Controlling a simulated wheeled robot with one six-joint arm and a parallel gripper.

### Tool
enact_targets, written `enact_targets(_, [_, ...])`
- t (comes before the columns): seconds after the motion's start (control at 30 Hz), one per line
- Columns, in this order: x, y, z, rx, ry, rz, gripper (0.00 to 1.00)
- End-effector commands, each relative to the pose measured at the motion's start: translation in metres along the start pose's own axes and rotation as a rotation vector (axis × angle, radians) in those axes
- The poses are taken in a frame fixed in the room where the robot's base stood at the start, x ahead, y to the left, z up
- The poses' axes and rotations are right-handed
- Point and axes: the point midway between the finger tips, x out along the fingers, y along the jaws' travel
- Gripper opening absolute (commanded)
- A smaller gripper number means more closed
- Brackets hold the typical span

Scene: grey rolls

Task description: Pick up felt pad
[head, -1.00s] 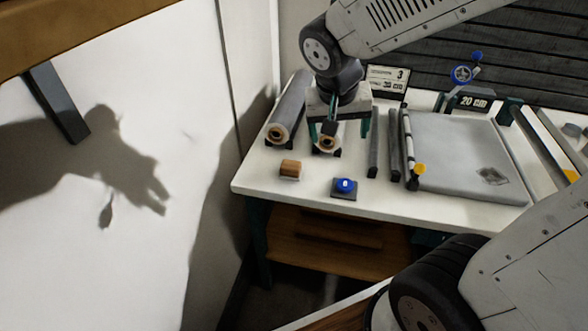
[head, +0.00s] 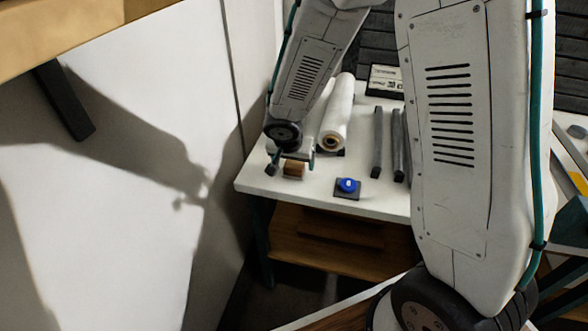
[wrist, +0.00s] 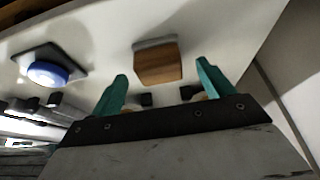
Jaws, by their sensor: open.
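The felt pad appears to be the small brown wooden block (head: 294,171) with a thin grey layer along one side. It lies on the white table near the front left edge. In the wrist view the block (wrist: 158,63) sits just beyond the fingertips, roughly centred between them. My gripper (head: 291,164) is open and empty, pointing down close over the block. Its two green fingers also show in the wrist view (wrist: 162,73), with a gap to each side of the block. Whether they reach down to its height I cannot tell.
A blue button on a dark base (head: 347,187) stands right of the block; it also shows in the wrist view (wrist: 47,73). A pale roll (head: 338,115) lies behind, with dark bars (head: 377,142) to its right. My arm hides much of the table's right side.

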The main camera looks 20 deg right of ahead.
Motion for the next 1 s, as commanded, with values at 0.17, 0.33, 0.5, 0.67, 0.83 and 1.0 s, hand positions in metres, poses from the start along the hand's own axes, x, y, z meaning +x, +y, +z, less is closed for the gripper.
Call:
enact_targets(0.17, [0.022, 0.000, 0.000, 0.000, 0.000, 0.001, 0.80])
enact_targets(0.33, [0.025, 0.000, 0.000, 0.000, 0.000, 0.000, 0.80])
enact_targets(0.5, [0.025, 0.000, 0.000, 0.001, 0.000, 0.000, 0.63])
enact_targets(0.67, [0.025, 0.000, 0.000, 0.001, 0.000, 0.000, 0.31])
enact_targets(0.83, [0.024, 0.000, 0.000, 0.001, 0.000, 0.000, 0.27])
enact_targets(1.0, [0.018, -0.001, -0.004, 0.002, 0.003, -0.002, 0.27])
